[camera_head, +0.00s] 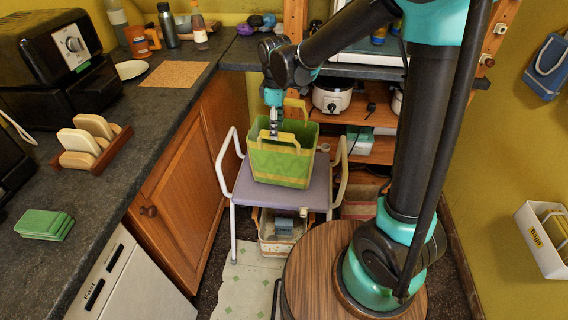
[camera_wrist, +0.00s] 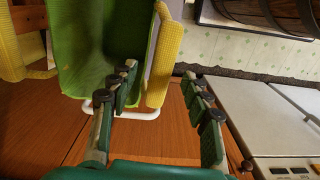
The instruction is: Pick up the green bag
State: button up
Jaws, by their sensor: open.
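The green bag (camera_head: 280,168) stands upright on a stool with a purple seat (camera_head: 246,192). It has yellow handles and trim and is open at the top. My gripper (camera_head: 274,128) points down at the bag's top, close to the near yellow handle. In the wrist view, the green bag (camera_wrist: 95,45) fills the upper left, and my gripper (camera_wrist: 160,85) has its two fingers spread apart. A yellow strap (camera_wrist: 165,55) of the bag shows between the fingertips. I cannot tell whether a finger touches it.
The stool's white armrests (camera_head: 222,165) rise on either side of the bag. A wooden cabinet door (camera_head: 183,150) and dark counter (camera_head: 110,190) lie to the left. A shelf with a white cooker (camera_head: 332,97) stands behind. A bin (camera_head: 283,232) sits under the stool.

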send_over(284, 147)
jog(key=s+a, duration=0.2)
jog(key=shift+w+a+f, duration=0.1)
jog(key=shift+f, duration=2.2)
grip_shut()
